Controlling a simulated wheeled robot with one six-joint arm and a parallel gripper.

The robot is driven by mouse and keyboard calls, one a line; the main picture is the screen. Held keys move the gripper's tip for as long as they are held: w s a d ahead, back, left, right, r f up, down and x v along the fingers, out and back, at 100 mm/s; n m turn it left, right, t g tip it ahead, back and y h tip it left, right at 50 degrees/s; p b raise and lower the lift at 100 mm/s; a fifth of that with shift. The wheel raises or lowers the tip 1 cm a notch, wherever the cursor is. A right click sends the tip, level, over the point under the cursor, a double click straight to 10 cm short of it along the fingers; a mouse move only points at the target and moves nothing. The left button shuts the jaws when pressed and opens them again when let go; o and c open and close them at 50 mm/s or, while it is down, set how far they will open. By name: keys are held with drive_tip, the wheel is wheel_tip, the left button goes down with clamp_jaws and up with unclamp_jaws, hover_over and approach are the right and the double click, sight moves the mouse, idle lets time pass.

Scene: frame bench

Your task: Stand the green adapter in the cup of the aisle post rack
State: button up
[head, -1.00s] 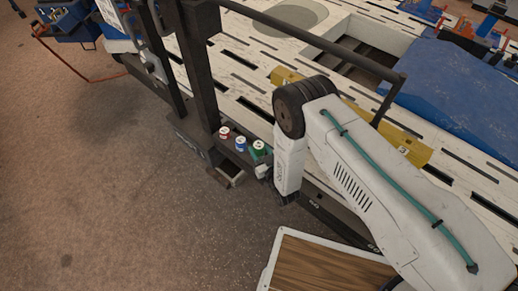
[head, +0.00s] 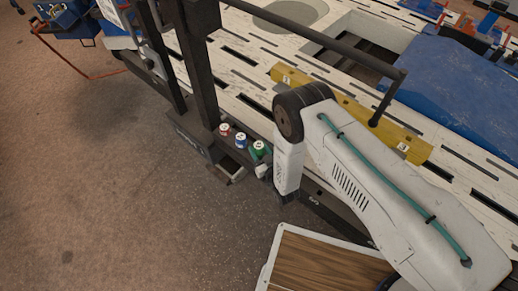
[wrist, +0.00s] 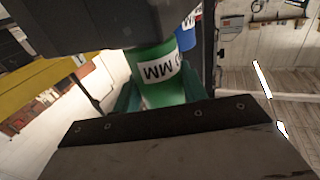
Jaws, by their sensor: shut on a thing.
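The green adapter (head: 259,148) has a pale top and stands at the right end of a row with a red and a blue one, by the foot of the dark post. In the wrist view the green adapter (wrist: 160,75) carries a white label with black letters and lies between teal finger pads. My gripper (wrist: 162,92) is shut on it; in the head view my arm largely hides the gripper. I cannot make out an empty cup, nor whether the adapter's base touches the rack (head: 232,154).
The red adapter (head: 225,130) and blue adapter (head: 241,141) stand close to the left. The dark post (head: 202,70) rises beside them, and a dark rail (head: 310,42) crosses above the slotted bench (head: 243,85). A yellow bar (head: 345,108) lies behind my arm.

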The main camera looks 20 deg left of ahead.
sight(261, 156)
drive_tip(key=shift+f, duration=0.65)
drive_tip(key=o, duration=1.3)
drive_tip(key=shift+d, duration=0.1)
drive_tip(key=v, duration=0.7)
drive_tip(key=shift+s+d+r, duration=0.1)
drive_tip(key=shift+s+d, duration=0.1)
drive_tip(key=shift+s, duration=0.05)
drive_tip(key=shift+s, duration=0.1)
